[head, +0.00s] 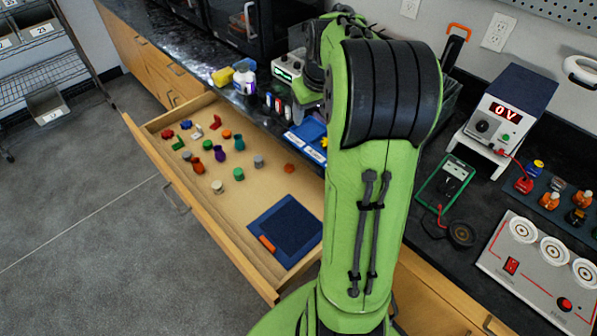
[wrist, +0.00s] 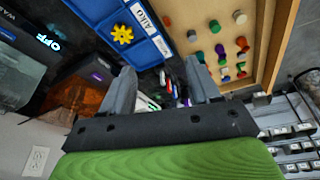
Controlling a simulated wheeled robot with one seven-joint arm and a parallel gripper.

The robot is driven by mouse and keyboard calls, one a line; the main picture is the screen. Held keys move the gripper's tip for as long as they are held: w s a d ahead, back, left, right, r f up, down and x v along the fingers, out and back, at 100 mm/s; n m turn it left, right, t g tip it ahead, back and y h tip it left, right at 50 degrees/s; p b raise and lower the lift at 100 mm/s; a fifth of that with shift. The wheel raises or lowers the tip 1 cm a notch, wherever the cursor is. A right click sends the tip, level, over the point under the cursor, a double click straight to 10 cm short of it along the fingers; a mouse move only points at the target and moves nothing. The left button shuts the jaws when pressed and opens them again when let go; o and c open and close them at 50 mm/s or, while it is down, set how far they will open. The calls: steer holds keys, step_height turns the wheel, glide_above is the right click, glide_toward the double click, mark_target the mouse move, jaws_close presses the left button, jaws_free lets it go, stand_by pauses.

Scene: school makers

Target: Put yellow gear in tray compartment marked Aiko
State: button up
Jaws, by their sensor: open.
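The yellow gear (wrist: 123,34) lies in the blue tray (wrist: 158,68), in what looks like the compartment beside the white label AIKO (wrist: 143,17). In the head view, part of the yellow gear (head: 324,142) and the blue tray (head: 292,141) show at the left edge of my arm. My gripper (wrist: 160,74) is open, with its two fingers spread and nothing between them. It is apart from the gear, which is beyond the left fingertip in the picture.
An open wooden drawer (head: 262,185) holds several coloured pieces and a dark blue mat (head: 290,228). A power supply (head: 506,110), a green meter (head: 446,184) and a socket panel (head: 535,262) stand to the right.

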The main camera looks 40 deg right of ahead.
steer(key=s+a+r+n+t, duration=0.1)
steer(key=s+a+r, duration=0.3)
steer(key=a, duration=0.5)
steer(key=s+a+r+n, duration=0.1)
steer(key=s+a+r, duration=0.1)
steer(key=s+a, duration=0.55)
steer(key=s+a+f+t+y, duration=0.1)
steer(key=s+a+f, duration=0.1)
steer(key=s+a, duration=0.5)
steer(key=shift+s+a+f+n, duration=0.25)
steer(key=shift+s+a+n, duration=0.15)
steer(key=shift+s, duration=0.3)
